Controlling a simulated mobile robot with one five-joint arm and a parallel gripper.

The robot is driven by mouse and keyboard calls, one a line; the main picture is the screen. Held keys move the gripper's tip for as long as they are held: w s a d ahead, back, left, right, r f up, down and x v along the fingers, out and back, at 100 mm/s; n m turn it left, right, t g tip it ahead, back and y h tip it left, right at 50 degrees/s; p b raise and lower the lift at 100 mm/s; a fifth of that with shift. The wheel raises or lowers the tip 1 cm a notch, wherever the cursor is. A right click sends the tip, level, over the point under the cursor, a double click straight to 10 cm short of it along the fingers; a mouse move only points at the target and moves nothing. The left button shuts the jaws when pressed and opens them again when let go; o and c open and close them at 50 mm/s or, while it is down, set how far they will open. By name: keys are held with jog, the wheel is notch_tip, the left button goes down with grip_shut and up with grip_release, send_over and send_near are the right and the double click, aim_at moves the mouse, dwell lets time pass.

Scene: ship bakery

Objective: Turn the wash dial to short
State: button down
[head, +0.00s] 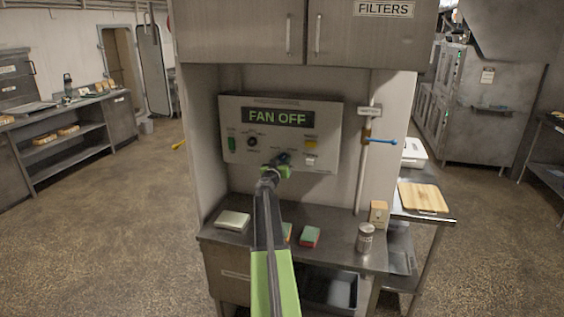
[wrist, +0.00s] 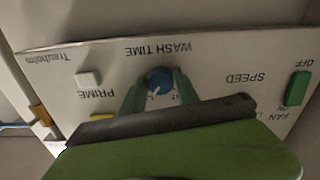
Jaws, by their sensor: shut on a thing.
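The wash dial (wrist: 160,78) is a round blue knob by the upside-down "WASH TIME" lettering in the wrist view. My gripper (wrist: 158,88) has its green fingers shut on it, one on each side. A small white mark on the dial's lower edge points down and slightly left in that picture. The setting marks around it are too small or covered to read. In the head view, my gripper (head: 276,168) is at the lower middle of the grey control panel (head: 232,108) and mostly hides the dial. The panel's display (head: 277,117) reads "FAN OFF".
The panel also has a green switch (wrist: 298,88), a speed knob (head: 252,141), a yellow button (head: 311,144) and a white button (wrist: 88,79). A pipe with a blue-handled valve (head: 381,141) stands to the right. Sponges (head: 310,236) and a can (head: 365,238) stand on the counter below.

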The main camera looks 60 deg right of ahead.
jog(key=n, duration=0.4)
jog(key=shift+s, duration=0.1)
jog(key=n, duration=0.8)
jog(key=shift+r+n, duration=0.1)
jog(key=shift+n, duration=2)
jog(key=c, duration=0.9)
grip_release()
